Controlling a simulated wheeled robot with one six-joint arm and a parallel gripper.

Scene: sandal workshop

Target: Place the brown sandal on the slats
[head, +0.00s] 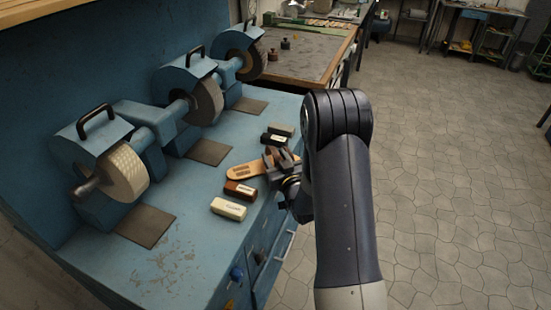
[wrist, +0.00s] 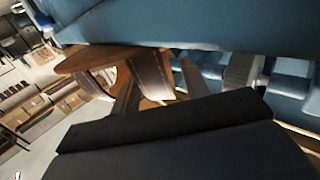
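A brown sandal (head: 246,171) with a tan sole and darker strap is at the front edge of the blue bench top, among small blocks. My gripper (head: 278,160) is at its strap end, partly covering it. In the wrist view the sandal's sole (wrist: 90,59) and strap (wrist: 150,76) show close up, with dark fingers (wrist: 158,85) on either side of the strap. Whether they press on it cannot be told, nor whether the sole touches the bench. No slats can be clearly made out.
A dark brown block (head: 240,190) and a cream block (head: 228,209) lie in front of the sandal; a black block (head: 273,140) and a beige block (head: 282,130) lie behind. Grinding wheels (head: 124,173) stand left. A workbench (head: 300,62) is beyond; floor at right is clear.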

